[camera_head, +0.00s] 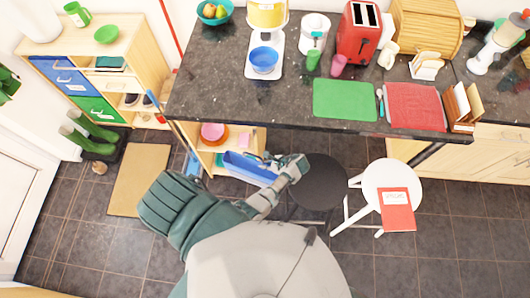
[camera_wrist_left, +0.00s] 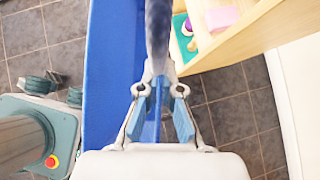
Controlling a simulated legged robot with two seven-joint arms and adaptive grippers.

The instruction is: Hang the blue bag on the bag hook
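The blue bag (camera_head: 248,168) is in front of the low wooden shelf under the counter, in the middle of the head view. In the left wrist view its long blue side (camera_wrist_left: 103,60) runs down the left, and a dark blue strap (camera_wrist_left: 157,25) comes down between my fingers. My left gripper (camera_head: 297,165) is at the right end of the bag. In the wrist view the fingertips of this gripper (camera_wrist_left: 159,72) close in on the strap from both sides. My right gripper is not in view. I cannot make out the bag hook.
A dark round stool (camera_head: 318,182) stands just right of my left gripper, and a white stool (camera_head: 385,178) with a red booklet is beside it. The dark counter (camera_head: 285,100) overhangs the low shelf (camera_head: 207,158). A wooden cabinet (camera_head: 132,83) and green boots (camera_head: 90,140) are at left.

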